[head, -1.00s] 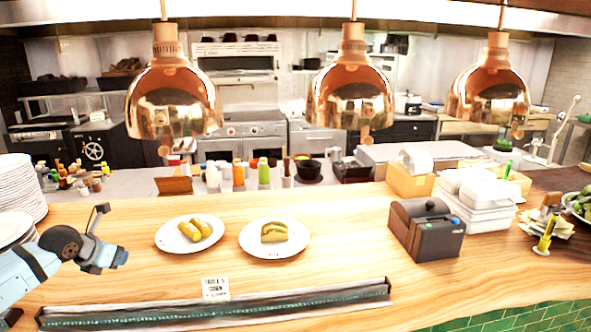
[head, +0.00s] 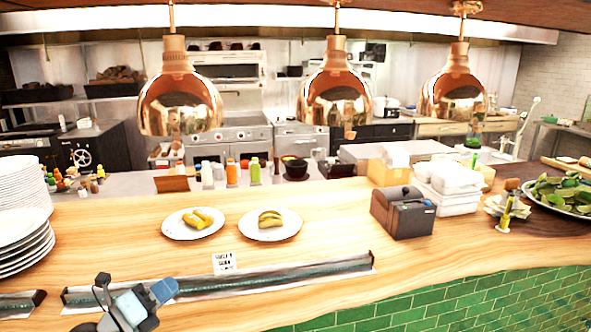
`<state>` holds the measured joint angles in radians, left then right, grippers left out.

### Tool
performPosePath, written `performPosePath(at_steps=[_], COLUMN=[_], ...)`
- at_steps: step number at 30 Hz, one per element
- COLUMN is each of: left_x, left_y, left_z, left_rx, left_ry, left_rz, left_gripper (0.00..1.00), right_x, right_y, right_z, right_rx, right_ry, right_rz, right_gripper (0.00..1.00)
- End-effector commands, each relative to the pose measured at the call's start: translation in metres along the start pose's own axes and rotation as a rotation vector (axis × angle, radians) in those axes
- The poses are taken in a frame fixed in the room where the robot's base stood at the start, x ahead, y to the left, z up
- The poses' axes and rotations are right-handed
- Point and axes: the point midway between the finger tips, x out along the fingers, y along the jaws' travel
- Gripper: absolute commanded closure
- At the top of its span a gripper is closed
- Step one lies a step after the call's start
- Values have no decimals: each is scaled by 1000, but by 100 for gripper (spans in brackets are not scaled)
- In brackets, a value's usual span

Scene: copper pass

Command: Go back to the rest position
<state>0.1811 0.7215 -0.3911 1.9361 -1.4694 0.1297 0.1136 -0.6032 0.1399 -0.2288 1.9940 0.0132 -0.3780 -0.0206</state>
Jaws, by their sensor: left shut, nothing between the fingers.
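My left gripper (head: 163,291) is low at the left, over the front edge of the wooden counter (head: 330,226), by the dark rail strip. It is shut and holds nothing. My right gripper is not in view. Two white plates stand on the counter beyond my left gripper, clear of it. The left plate (head: 176,232) carries yellow-green rolled food (head: 198,219). The right plate (head: 285,233) carries a folded, taco-like item (head: 270,219).
A dark rail strip (head: 290,274) runs along the counter front, with a small printed card (head: 224,263) behind it. Stacked plates (head: 22,245) stand at left, a dark printer (head: 403,212) at right. Copper lamps (head: 335,95) hang above. Green tiles (head: 450,300) face the counter front.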

Motion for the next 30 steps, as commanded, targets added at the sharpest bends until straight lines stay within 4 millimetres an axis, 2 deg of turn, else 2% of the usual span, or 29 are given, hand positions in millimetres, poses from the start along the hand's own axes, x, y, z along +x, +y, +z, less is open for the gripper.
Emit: performPosePath(at_steps=[1,2,5,8,12,15,18,24,30], left_x=[-8,-15,-45,-86,-150,-184,-209,-245,-272], left_y=[-10,-14,-11,10,41,50,51,40,24], left_z=[-10,-12,-17,-33,-84,-121,-152,-201,-237], left_rx=[-161,-260,-585,-906,-1299,-1479,-1599,-1768,-1879], left_ry=[-117,-195,-461,-722,-1018,-1137,-1207,-1279,-1303], left_rz=[-41,-56,-46,55,313,492,642,894,1099], left_gripper=[100,100,100,100,100,100,100,100,100], right_x=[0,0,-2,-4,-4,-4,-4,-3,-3], right_y=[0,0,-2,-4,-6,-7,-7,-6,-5], right_z=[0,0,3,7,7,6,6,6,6], right_rx=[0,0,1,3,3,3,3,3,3], right_ry=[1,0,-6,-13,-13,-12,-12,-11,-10], right_rz=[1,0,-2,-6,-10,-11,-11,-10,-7], right_gripper=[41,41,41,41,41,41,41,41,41])
